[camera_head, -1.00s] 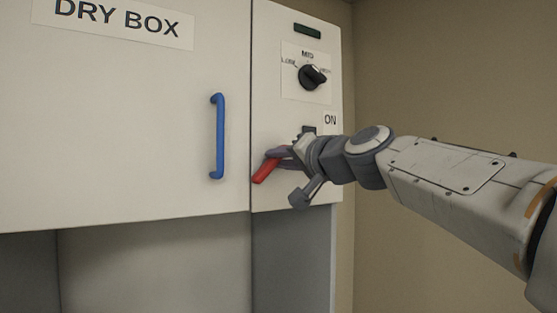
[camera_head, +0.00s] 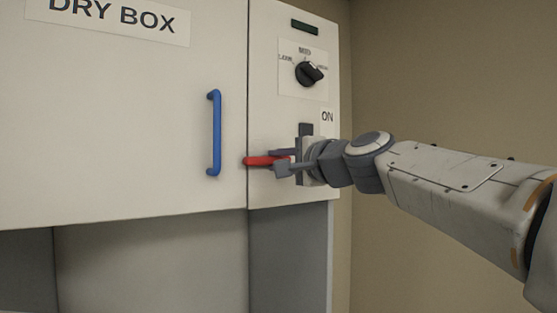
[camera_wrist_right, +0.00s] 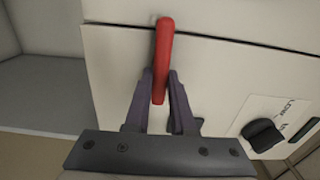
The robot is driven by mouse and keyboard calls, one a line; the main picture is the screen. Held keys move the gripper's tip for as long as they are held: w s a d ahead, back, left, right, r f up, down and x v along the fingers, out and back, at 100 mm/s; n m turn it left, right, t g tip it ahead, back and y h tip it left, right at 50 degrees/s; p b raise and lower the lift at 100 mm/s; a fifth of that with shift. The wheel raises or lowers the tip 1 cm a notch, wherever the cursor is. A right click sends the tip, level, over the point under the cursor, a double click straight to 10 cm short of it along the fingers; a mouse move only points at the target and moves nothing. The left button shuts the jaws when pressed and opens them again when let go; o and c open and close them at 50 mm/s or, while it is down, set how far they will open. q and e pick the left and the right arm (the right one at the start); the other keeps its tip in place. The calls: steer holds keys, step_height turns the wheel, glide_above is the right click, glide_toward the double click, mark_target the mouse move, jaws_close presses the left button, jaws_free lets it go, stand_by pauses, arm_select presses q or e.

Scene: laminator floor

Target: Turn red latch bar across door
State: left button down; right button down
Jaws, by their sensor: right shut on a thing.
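The red latch bar (camera_head: 262,160) lies about level in the head view, low on the control panel. Its left end reaches the seam beside the white dry box door (camera_head: 120,130). My right gripper (camera_head: 280,161) is shut on the bar. In the right wrist view, the red bar (camera_wrist_right: 163,60) stands between the two fingers of my right gripper (camera_wrist_right: 161,85), its tip reaching the dark seam. My left gripper is not in view.
A blue door handle (camera_head: 214,133) stands left of the bar. Above the gripper are a black knob (camera_head: 307,74) and an ON label (camera_head: 327,117). A beige wall (camera_head: 450,80) lies to the right. Below the door is an open recess (camera_head: 150,265).

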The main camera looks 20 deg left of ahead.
stand_by(0.6)
steer(key=c, duration=0.8)
jaws_free()
steer(key=shift+o, duration=0.2)
steer(key=shift+d, duration=0.1)
steer(key=b+v, duration=0.4)
steer(key=v, duration=0.6)
steer(key=shift+s+d+f, duration=0.1)
steer(key=shift+d, duration=0.05)
